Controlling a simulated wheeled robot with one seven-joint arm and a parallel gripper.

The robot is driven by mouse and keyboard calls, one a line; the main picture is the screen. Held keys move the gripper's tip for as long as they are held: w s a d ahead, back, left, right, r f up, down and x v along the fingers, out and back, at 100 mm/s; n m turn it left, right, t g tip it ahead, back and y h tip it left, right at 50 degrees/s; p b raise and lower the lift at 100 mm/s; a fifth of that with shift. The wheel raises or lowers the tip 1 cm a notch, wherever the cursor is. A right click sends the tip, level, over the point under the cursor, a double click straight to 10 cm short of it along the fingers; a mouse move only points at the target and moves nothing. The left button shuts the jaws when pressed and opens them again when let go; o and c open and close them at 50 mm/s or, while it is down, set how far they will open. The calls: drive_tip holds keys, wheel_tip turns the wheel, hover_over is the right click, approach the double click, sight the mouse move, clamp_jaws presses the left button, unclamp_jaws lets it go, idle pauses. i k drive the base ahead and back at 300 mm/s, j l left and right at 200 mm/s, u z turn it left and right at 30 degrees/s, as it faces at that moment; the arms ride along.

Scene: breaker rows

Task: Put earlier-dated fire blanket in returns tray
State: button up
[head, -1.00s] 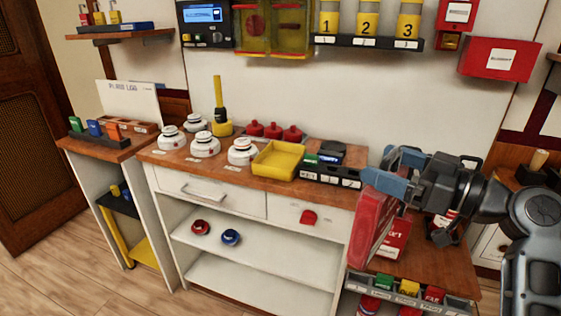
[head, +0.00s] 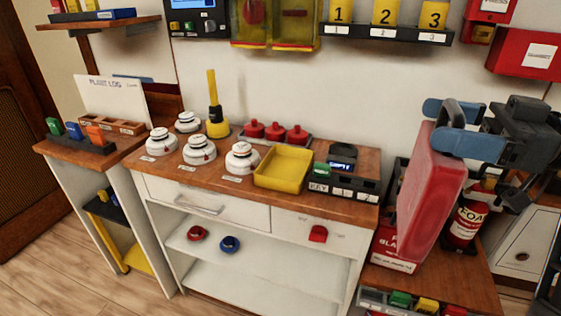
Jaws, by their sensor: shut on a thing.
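My gripper (head: 452,118) is shut on the upper part of a red flat case (head: 430,180), which looks like a fire blanket case. The case hangs upright and slightly tilted above the lower wooden bench at the right. Its label and date are not readable from here. A second red box (head: 394,252) with white lettering is on that bench, partly hidden behind the held case. An empty yellow tray (head: 283,168) sits on the white cabinet's wooden top, left of the held case. I cannot read any label on it.
A dark key holder (head: 343,182) stands between the tray and the held case. White detectors (head: 199,150) stand left of the tray and red domed pieces (head: 275,132) behind it. A foam extinguisher (head: 465,222) stands right of the case. Wall boxes and numbered yellow holders (head: 386,14) hang above.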

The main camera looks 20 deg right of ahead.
sight(285, 171)
drive_tip(key=i, duration=1.1)
